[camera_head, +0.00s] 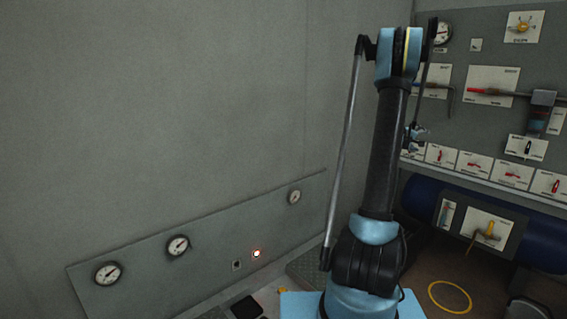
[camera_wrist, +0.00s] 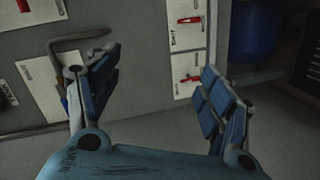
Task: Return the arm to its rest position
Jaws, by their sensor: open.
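My arm (camera_head: 378,170), blue and black, stands upright right of the middle in the head view, its elbow near the top edge. My gripper (camera_wrist: 155,78) is open in the wrist view, with its blue padded fingers spread wide and nothing between them. In the head view the gripper (camera_head: 417,132) shows only as a small bluish shape beside the arm, in front of the panel, and is partly hidden.
A panel (camera_head: 465,55) with levers, valves and labels stands at the right. A bent grey rod (camera_wrist: 85,38) passes close to the left finger; contact cannot be told. A dark blue cylinder (camera_head: 545,225) lies below. The left wall carries gauges (camera_head: 178,245) and a lit red button (camera_head: 257,253).

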